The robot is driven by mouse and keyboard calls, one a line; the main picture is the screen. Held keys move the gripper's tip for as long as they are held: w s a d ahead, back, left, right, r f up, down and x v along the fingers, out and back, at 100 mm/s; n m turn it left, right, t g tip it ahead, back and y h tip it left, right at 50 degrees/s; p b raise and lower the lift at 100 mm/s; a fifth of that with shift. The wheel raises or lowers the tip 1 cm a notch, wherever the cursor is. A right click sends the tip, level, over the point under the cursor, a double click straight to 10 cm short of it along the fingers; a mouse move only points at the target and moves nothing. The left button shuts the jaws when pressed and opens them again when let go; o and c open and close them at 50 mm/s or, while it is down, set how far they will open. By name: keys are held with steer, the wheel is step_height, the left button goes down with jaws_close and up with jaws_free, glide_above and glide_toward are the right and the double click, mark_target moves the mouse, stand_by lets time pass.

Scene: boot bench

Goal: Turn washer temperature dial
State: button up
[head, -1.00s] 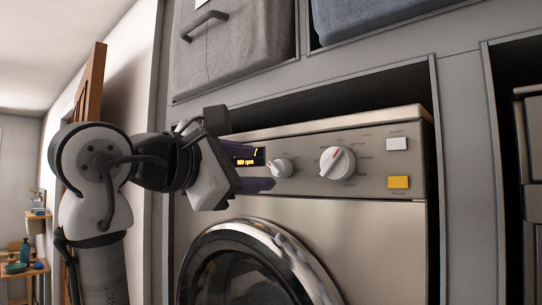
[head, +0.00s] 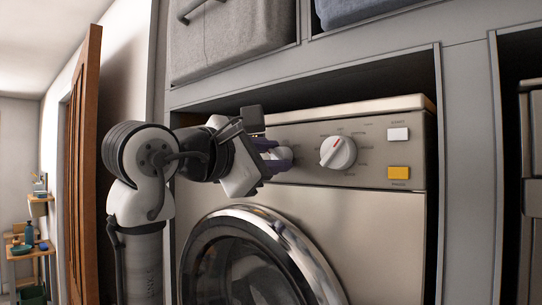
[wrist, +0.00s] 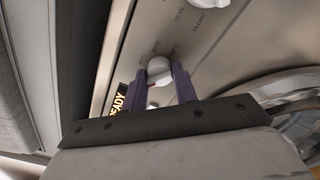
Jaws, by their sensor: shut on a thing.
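The washer (head: 350,222) has a beige front panel with two white dials. The large dial (head: 338,152) has a red mark and stands clear of my gripper, to its right. The small dial (wrist: 159,72) sits between my gripper's two purple fingers in the wrist view. In the head view my gripper (head: 280,156) reaches the panel from the left and covers part of this small dial. The fingers are shut on the small dial, one on each side. Faint print beside it is too small to read surely. A lit display (wrist: 118,100) reads "READY" and is partly hidden.
A white button (head: 398,134) and a yellow button (head: 399,173) are at the panel's right. The round door (head: 262,222) is below. Grey cabinet frame surrounds the washer closely, with a fabric bin (head: 235,45) above. A wooden door (head: 86,170) stands at left.

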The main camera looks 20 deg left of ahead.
steer(key=shift+c, duration=0.2)
steer(key=m, duration=0.3)
steer(key=shift+f, duration=0.1)
steer(key=m+b, duration=0.1)
steer(key=m, duration=0.3)
steer(key=shift+m, duration=0.3)
steer(key=m, duration=0.3)
steer(key=shift+m+b, duration=0.3)
steer(key=shift+b, duration=0.05)
steer(key=m, duration=0.4)
steer(key=shift+m, duration=0.3)
steer(key=m, duration=0.3)
steer(key=shift+m+b, duration=0.3)
steer(key=m, duration=0.3)
steer(key=shift+m, duration=0.3)
steer(key=m, duration=0.7)
